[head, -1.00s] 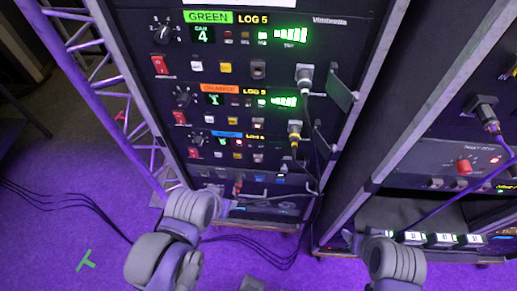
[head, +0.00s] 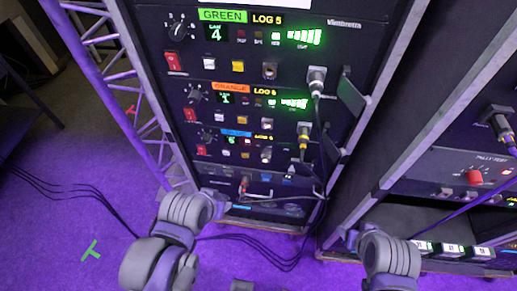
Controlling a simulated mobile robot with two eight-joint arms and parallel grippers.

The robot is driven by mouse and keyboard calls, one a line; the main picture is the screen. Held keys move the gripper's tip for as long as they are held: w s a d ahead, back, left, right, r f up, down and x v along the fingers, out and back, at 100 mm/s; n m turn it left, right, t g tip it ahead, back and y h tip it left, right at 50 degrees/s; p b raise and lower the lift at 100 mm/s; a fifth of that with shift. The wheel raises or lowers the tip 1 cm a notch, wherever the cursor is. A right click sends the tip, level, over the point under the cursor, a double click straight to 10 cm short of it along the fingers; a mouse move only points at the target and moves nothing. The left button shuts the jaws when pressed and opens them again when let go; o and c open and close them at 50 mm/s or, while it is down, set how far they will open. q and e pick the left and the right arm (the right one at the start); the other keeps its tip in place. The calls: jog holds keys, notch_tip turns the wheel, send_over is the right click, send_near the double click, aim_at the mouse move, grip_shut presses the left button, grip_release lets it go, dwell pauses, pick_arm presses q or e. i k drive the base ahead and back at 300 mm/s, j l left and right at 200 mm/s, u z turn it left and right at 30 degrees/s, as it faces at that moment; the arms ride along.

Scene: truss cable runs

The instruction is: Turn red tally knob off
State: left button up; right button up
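The red tally knob (head: 474,177) is on the right-hand rack, on a dark panel (head: 440,178) with a white label above it that seems to begin with TALLY. The knob's pointer is too small to read. Nothing touches the knob. Grey links of my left arm show at the bottom left of centre, and links of my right arm at the bottom right, below and left of the knob. I make out no fingers of either gripper.
The left rack (head: 345,40) carries several units with rocker switches, black knobs and plugged cables. A purple truss (head: 150,120) stands to its left. A cable (head: 440,220) runs below the tally panel, above lit boxes (head: 452,250). Black cables (head: 60,190) lie on the purple floor.

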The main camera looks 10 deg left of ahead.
aim_at(474, 178)
jog(key=z, duration=1.7)
